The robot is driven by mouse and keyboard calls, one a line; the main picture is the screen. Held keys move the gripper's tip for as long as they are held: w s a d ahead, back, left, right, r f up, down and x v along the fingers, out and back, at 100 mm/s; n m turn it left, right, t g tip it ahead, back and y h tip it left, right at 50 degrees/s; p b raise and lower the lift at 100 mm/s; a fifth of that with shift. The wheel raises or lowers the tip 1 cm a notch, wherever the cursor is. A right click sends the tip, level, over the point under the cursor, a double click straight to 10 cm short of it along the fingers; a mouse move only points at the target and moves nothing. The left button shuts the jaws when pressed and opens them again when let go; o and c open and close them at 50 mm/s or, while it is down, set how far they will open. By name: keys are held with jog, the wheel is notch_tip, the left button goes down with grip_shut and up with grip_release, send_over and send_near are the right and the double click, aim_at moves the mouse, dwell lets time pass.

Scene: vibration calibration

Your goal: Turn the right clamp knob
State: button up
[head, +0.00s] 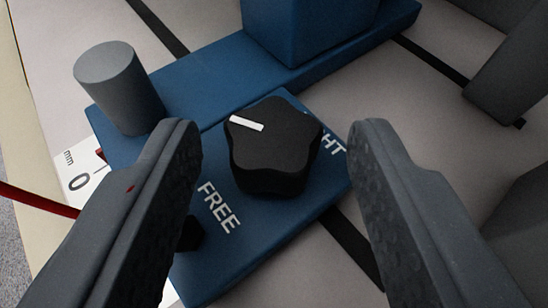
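The clamp knob (275,155) is black and star-shaped, with a white pointer line on its top toward the upper left. It sits on a blue plate (225,265) marked "FREE" at its lower left; a partly hidden word ending in "GHT" shows at its right. My gripper (275,135) is open. One dark finger is left of the knob and the other is right of it, with visible gaps on both sides. Whether the fingertips are level with the knob or above it is hard to tell.
A grey cylinder (120,88) stands on the blue base left of the knob. A blue block (310,25) rises behind. A white millimetre scale (78,170) and a red cable (38,202) lie at left. Dark grey parts (510,75) stand at right.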

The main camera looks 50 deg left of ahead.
jog(key=c, duration=0.7)
jog(key=shift+s+d, duration=0.1)
jog(key=shift+d, duration=0.45)
jog(key=shift+a, duration=0.5)
jog(key=shift+r, duration=0.1)
jog(key=o, duration=1)
jog(key=p+v, duration=0.2)
jog(key=v, duration=1.1)
jog(key=shift+s+d+p, duration=0.2)
jog(key=shift+s+p, duration=0.05)
jog(key=shift+p, duration=0.1)
